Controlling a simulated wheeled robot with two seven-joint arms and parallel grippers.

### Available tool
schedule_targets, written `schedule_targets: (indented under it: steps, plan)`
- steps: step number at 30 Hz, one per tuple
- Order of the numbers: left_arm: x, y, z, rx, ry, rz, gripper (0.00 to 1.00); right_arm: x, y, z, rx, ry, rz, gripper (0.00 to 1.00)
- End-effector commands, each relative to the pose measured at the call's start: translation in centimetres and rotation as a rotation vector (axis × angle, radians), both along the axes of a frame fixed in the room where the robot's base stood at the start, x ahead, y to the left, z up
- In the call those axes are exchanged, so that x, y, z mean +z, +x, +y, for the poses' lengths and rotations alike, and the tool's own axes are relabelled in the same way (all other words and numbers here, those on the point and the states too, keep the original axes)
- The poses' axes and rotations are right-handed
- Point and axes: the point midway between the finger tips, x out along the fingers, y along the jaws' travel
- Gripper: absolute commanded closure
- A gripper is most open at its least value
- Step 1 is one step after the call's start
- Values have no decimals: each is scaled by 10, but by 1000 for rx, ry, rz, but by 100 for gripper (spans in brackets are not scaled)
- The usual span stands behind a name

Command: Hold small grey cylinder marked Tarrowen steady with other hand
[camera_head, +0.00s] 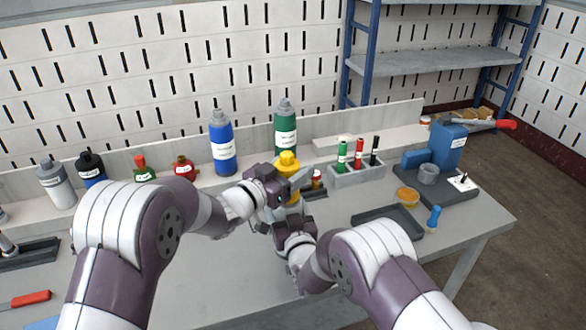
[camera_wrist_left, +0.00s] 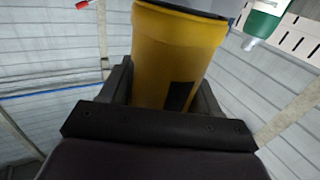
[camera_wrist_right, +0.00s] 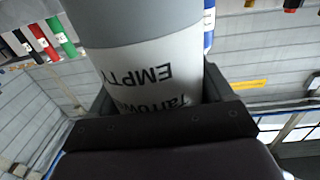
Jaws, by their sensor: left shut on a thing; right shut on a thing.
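The small grey cylinder marked Tarrowen (camera_wrist_right: 140,25) fills the middle of the right wrist view, with a white label that also reads EMPTY. My right gripper (camera_head: 285,216) is shut on it, one finger on each side. In the head view the grey cylinder is mostly hidden among the grippers. My left gripper (camera_head: 284,190) is shut on a yellow cylinder (camera_wrist_left: 175,55), whose yellow top (camera_head: 287,162) shows above the gripper in the head view. The two grippers are close together above the table. I cannot tell whether the two cylinders touch.
A blue bottle (camera_head: 222,150) and a green bottle (camera_head: 285,130) stand behind the grippers. A grey rack (camera_head: 357,177) holds marker-like tubes to the right. A dark tray (camera_head: 388,218) and an orange dish (camera_head: 407,196) lie near the right. The front middle of the table (camera_head: 225,275) is clear.

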Motion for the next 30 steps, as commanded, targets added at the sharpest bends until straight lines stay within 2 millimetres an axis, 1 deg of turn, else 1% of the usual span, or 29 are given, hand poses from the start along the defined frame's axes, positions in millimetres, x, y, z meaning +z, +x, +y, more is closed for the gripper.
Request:
schedule_targets:
  steps: [2, 9, 12, 15, 21, 22, 23, 24, 30]
  plan:
    - [3, 0, -1, 33, -4, -6, 81, 0, -1, 1, 4, -1, -1, 56]
    - [2, 2, 1, 360, -3, -4, 81, 0, -1, 1, 4, -1, 0, 56]
    - [3, 3, 4, 463, -3, -5, 81, 0, -1, 2, 4, -2, -1, 56]
    - [3, 4, 6, 513, -2, -5, 81, 0, -1, 2, 5, -2, -1, 56]
    - [3, 5, 7, 520, -2, -5, 81, 0, -1, 2, 6, -3, -1, 56]
    - [3, 5, 7, 520, -2, -5, 32, 0, -1, 2, 6, -3, -1, 56]
    - [3, 5, 7, 520, -2, -5, 22, 0, -1, 2, 5, -3, -1, 56]
    - [3, 5, 7, 520, -2, -5, 17, 0, -1, 2, 5, -2, -1, 56]
    - [2, 5, 7, 520, -2, -4, 17, 0, -1, 1, 4, 0, 0, 56]
